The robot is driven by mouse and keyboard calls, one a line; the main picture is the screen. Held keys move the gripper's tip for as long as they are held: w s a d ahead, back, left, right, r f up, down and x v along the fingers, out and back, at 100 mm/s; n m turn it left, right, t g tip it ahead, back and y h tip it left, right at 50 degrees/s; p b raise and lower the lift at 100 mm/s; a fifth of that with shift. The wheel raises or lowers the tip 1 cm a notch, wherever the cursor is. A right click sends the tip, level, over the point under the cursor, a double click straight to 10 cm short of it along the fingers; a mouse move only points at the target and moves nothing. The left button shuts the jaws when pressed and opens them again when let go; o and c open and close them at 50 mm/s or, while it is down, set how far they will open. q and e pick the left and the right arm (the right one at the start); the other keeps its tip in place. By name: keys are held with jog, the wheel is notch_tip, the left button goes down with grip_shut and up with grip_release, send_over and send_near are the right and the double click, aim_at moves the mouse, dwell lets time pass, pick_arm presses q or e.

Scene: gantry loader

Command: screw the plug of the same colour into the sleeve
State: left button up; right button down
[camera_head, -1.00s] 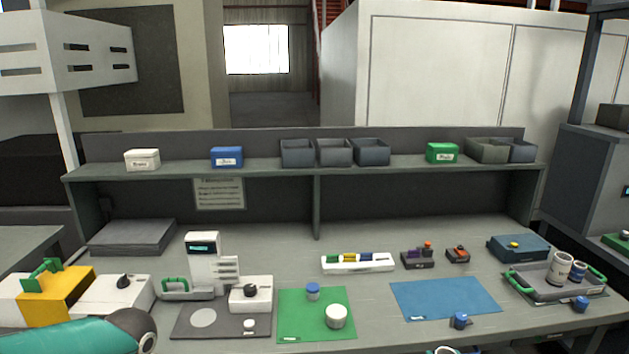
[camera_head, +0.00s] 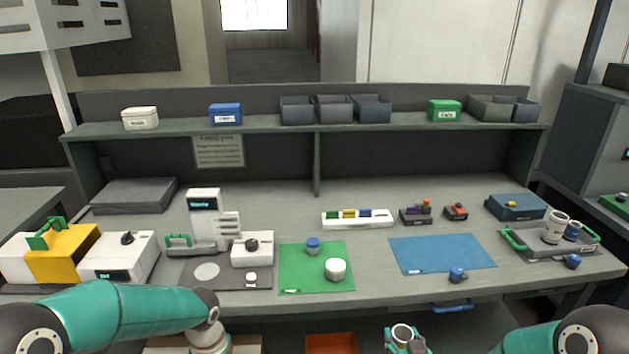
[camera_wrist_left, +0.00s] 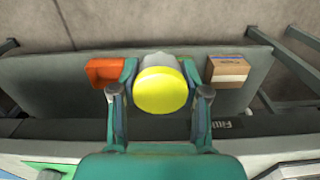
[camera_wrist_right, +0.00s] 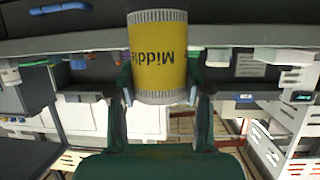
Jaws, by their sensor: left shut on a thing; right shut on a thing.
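My right gripper (camera_wrist_right: 160,95) is shut on a white sleeve with a yellow band lettered "Middle" (camera_wrist_right: 158,55). Its hollow upper end (camera_head: 404,331) faces up in the head view, at the bottom edge in front of the bench. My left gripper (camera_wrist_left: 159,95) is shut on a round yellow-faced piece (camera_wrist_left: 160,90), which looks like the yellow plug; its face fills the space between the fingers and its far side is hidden. In the head view my left arm reaches the bottom edge, and its fingers are cut off. The two held pieces are apart.
A green mat (camera_head: 300,280) holds a blue-topped piece (camera_head: 312,246) and a white round piece (camera_head: 335,269). A blue mat (camera_head: 440,252) is bare, with a blue plug (camera_head: 457,274) near its front edge. A tray (camera_head: 540,250) holds sleeves. An orange bin (camera_head: 331,344) is below the bench.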

dwell(0.4)
jog(key=s+a+n+g+y, duration=0.1)
jog(key=s+a+n+y, duration=0.3)
jog(key=a, duration=0.3)
jog(key=s+a+f+n+g+y, duration=0.1)
jog(key=s+a+n+y, duration=0.3)
jog(key=a, duration=0.4)
jog(key=shift+s+a+f+g+y, duration=0.15)
jog(key=shift+s+f+g+y, duration=0.2)
jog(key=shift+s+g, duration=0.2)
pick_arm(q)
jog(key=shift+s, duration=0.2)
jog(key=r, duration=0.2)
jog(key=d, duration=0.1)
jog(key=shift+w+r, duration=0.25)
jog(key=shift+r, duration=0.15)
jog(key=d+r+m, duration=0.2)
jog(key=d+r, duration=0.2)
jog(key=d, duration=0.7)
jog(key=s+d+r+m, duration=0.1)
jog(key=d+r+m, duration=0.2)
jog(key=d, duration=0.9)
notch_tip(320, 180, up, 2)
jog(key=shift+r, duration=0.25)
